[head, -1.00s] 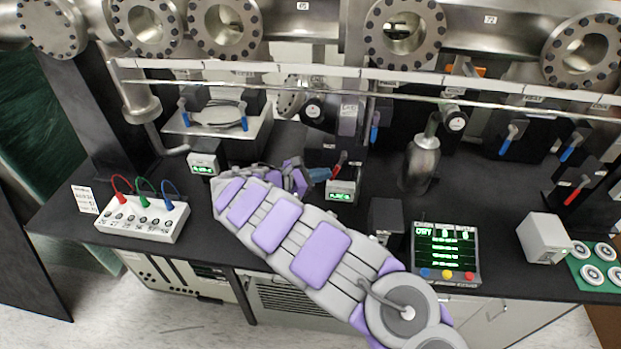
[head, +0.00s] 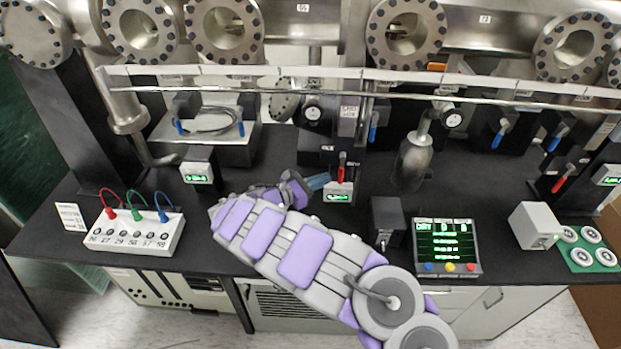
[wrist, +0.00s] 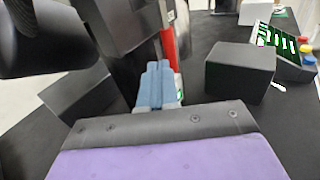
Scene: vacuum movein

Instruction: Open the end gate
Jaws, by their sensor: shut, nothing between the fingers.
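A red lever handle (head: 341,170) hangs nearly straight down from a black valve block (head: 322,150) at the middle of the bench, above a small green-lit display (head: 338,192). My gripper (head: 318,182) is just left of this lever, its blue-grey fingers shut and empty. In the wrist view the shut fingers (wrist: 157,82) point forward, and the red lever (wrist: 169,46) stands just beyond and right of them. Whether they touch is unclear. No readable label marks which valve is the end gate. Another red lever (head: 563,181) slants at the far right.
A black box (head: 386,222) and a control panel (head: 446,245) stand right of my gripper. A white switch box with coloured cables (head: 135,232) is at left. A metal rail (head: 240,91) runs above the bench. Blue levers (head: 373,127) hang near it. A metal cylinder (head: 412,163) stands behind.

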